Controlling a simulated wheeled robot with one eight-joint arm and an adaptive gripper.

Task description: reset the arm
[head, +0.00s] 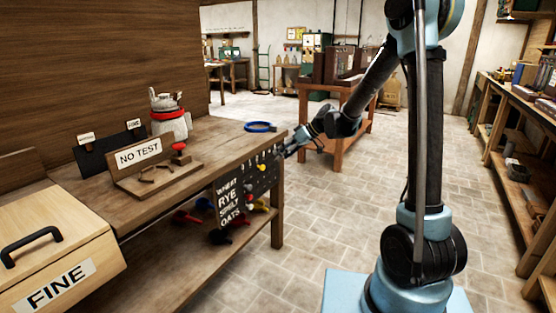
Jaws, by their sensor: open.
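My gripper (283,152) is at the end of my arm, which reaches down and left toward the right end of the wooden workbench (215,142). It is open, and I see nothing held between its fingers. It is close to the bench's right end and the dark board (232,192) on its front, lettered WHEAT, RYE, SPELT, OATS. I cannot tell whether it touches either. The fingers are small in this view.
A FINE box (60,255) is at front left. A wooden table (338,125) stands behind my arm; shelves (520,110) line the right. Tiled floor between is clear.

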